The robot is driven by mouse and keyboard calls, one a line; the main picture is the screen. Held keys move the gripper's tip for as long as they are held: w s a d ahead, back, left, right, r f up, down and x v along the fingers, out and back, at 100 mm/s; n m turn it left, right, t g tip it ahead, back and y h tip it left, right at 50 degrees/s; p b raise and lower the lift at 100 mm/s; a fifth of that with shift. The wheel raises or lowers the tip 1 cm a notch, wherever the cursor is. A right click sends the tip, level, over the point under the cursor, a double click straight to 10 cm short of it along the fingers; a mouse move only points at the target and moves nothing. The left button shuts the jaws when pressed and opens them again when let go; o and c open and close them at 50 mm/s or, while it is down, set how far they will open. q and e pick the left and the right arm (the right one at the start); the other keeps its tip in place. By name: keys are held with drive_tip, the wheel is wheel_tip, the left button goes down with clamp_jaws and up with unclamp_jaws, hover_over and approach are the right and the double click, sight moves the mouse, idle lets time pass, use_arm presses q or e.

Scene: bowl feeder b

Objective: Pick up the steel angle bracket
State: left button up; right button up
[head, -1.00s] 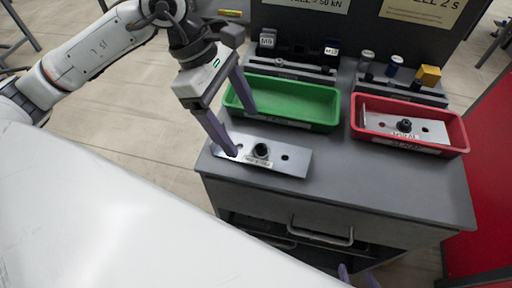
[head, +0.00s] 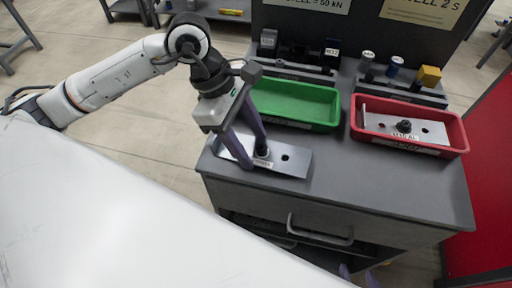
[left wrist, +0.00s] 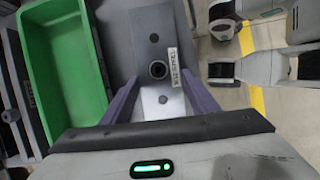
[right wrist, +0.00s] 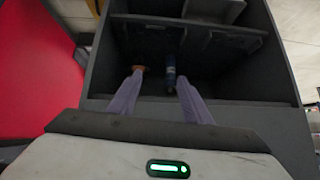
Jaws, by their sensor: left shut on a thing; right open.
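A green bin (head: 297,123) stands just behind the plate. A red bin (head: 455,134) at the right holds a similar plate (head: 432,128). Small blocks and cylinders stand at the back. The cabinet top (head: 375,185) is clear at front right. A blue bottle (right wrist: 170,72) stands inside the cabinet.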

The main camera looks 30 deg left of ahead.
sight(248, 151)
use_arm(q)
drive_tip(key=shift+r, duration=0.1)
drive_tip(key=shift+c, duration=0.4)
